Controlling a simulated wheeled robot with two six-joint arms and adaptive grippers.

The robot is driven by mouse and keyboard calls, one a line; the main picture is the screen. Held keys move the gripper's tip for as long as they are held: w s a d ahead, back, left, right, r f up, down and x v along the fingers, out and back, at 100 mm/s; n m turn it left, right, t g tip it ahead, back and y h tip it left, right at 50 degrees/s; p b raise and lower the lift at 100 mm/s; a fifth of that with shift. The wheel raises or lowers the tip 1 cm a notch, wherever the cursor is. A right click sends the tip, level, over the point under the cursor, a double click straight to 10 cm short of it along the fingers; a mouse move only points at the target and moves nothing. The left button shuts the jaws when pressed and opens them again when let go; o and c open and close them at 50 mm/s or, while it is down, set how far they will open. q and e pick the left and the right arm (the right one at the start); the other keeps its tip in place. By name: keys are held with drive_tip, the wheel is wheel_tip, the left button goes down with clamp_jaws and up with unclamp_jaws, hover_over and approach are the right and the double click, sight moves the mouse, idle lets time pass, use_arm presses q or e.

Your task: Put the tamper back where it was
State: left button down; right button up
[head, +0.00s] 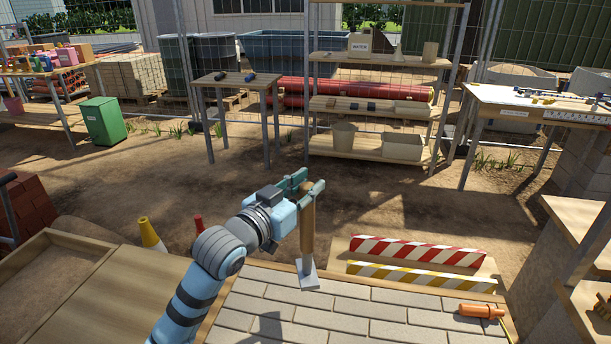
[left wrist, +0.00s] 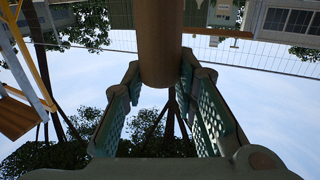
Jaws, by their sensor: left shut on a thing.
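The tamper (head: 307,238) has a wooden handle and a flat pale grey foot. My left gripper (head: 306,188) is shut around the upper part of its handle. The tamper hangs upright, its foot over the far edge of the paved panel (head: 330,308); I cannot tell whether the foot touches it. In the left wrist view the brown handle (left wrist: 158,45) runs between the green finger pads of my left gripper (left wrist: 160,95). My right gripper is in neither view.
Red-white and yellow-white striped bars (head: 418,251) lie beyond the panel. An orange-handled tool (head: 480,311) lies on its right. A wooden tray (head: 60,295) is at left, with a yellow-white cone (head: 151,235) behind it. Bare ground lies beyond, before a small table (head: 236,78) and shelves (head: 375,148).

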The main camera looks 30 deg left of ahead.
sight(303, 236)
use_arm(q)
wheel_tip(303, 236, down, 12)
drive_tip(key=b, duration=0.4)
drive_tip(key=shift+f, duration=0.1)
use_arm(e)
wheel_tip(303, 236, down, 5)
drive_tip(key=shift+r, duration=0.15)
use_arm(q)
drive_tip(key=c, duration=1.7)
unclamp_jaws()
drive_tip(key=shift+f, duration=0.15)
drive_tip(key=o, duration=0.4)
drive_tip(key=shift+s, duration=0.1)
drive_tip(key=s+a+p, duration=0.1)
drive_tip(key=s+p, duration=0.3)
drive_tip(key=s, duration=0.8)
drive_tip(key=shift+a+r, duration=0.2)
drive_tip(key=shift+a, duration=0.1)
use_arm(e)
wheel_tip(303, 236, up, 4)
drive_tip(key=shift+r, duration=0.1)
